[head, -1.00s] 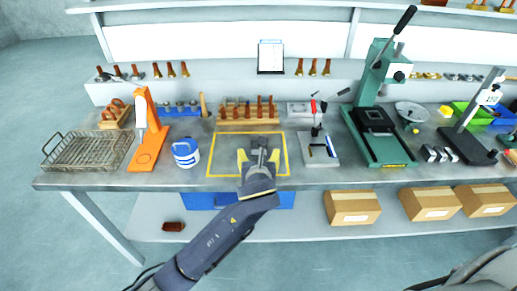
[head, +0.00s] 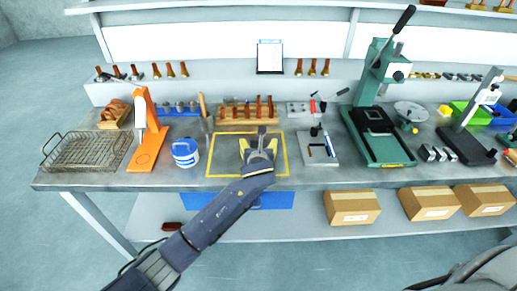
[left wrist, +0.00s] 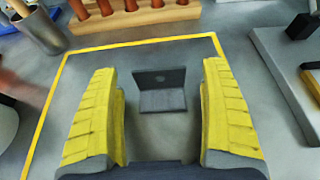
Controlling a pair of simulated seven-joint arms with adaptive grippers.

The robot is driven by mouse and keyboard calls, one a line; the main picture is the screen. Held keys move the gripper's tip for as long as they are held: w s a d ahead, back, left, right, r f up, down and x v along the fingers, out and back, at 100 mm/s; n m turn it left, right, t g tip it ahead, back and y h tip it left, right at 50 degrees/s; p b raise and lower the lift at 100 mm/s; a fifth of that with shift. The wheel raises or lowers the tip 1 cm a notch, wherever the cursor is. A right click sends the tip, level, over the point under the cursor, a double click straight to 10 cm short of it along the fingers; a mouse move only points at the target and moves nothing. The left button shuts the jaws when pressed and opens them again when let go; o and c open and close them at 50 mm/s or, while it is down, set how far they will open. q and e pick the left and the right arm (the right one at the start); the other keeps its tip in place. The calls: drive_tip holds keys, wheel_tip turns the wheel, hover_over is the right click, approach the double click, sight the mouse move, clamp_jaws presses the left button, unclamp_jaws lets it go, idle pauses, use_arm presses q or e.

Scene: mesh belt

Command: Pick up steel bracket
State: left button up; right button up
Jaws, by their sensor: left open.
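The steel bracket (left wrist: 162,100) is a small dark L-shaped piece with a hole in its upright plate. It lies on the grey bench inside the yellow outlined square, seen in the left wrist view. My left gripper (head: 258,146) is open over that square in the head view. In the left wrist view its yellow-padded fingers (left wrist: 160,75) stand apart on either side of the bracket, with visible gaps and no contact. In the head view I cannot make out the bracket clearly around the gripper. My right gripper is not in view.
Behind the square is a wooden rack (head: 236,121) of handled tools, with a tool cup (head: 207,124) at its left. A blue-and-white tub (head: 185,153) stands left. A grey plate fixture (head: 318,150) and a green press (head: 378,140) stand right. Bare bench surrounds the bracket.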

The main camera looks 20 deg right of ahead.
use_arm(q)
drive_tip(key=shift+w+d+f, duration=0.15)
drive_tip(key=shift+w+f, duration=0.1)
drive_tip(key=shift+w, duration=0.3)
drive_tip(key=shift+c, duration=0.4)
drive_tip(key=c, duration=1.3)
